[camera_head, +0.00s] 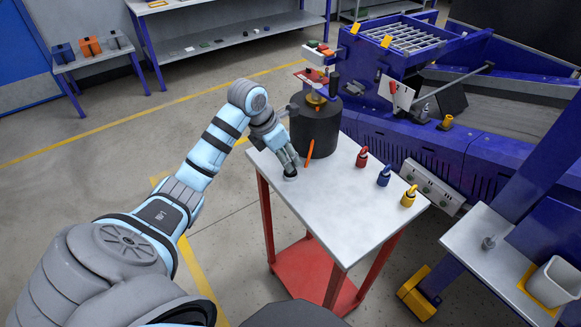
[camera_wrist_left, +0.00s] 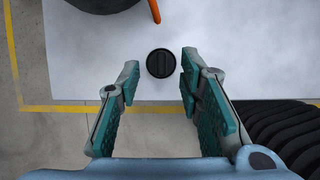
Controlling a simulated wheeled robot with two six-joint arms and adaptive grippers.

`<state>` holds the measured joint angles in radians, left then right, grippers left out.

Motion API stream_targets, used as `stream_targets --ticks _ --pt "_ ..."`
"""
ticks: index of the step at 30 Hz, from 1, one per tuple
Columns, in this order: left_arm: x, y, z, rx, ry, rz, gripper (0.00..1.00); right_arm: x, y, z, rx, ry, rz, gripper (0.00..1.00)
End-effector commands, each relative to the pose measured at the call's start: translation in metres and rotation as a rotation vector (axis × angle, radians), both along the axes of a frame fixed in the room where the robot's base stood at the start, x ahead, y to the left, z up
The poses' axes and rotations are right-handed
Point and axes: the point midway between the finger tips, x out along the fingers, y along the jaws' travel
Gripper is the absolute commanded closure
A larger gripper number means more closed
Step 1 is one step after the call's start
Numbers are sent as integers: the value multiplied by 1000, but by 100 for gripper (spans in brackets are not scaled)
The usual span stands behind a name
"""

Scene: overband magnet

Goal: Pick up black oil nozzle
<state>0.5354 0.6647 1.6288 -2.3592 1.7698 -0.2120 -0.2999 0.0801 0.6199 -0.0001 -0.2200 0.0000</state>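The black oil nozzle (camera_head: 290,175) stands on the near left edge of the white tabletop (camera_head: 345,205), partly hidden by my left gripper in the head view. In the left wrist view the nozzle (camera_wrist_left: 160,63) shows from above as a round black top with a raised bar. My left gripper (camera_head: 289,161) points down just over it. In the left wrist view my left gripper (camera_wrist_left: 160,78) is open, one finger to each side of the nozzle's line, with clear gaps and nothing held. My right gripper is not in view.
A red nozzle (camera_head: 362,157), a blue nozzle (camera_head: 384,175) and a yellow nozzle (camera_head: 409,196) stand along the table's right side. A dark drum (camera_head: 315,128) and an orange stick (camera_head: 309,153) are behind the gripper. The table's near middle is clear.

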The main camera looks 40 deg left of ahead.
Motion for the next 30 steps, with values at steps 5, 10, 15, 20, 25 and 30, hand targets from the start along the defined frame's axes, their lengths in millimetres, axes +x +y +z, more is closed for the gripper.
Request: stream_targets --ticks 5,10,15,20,25,30 --pt "8 -3 -24 -1 0 -2 67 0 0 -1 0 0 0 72" --pt "9 -3 -24 -1 -1 -1 67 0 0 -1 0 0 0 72" --pt "9 -3 -24 -1 -1 -1 92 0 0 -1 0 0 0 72" --pt "9 -3 -23 -1 -1 -1 100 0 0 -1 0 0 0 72" --pt "9 -3 -23 -1 -1 -1 100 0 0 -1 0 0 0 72" --pt "9 -3 -17 -1 -4 -1 100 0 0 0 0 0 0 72"
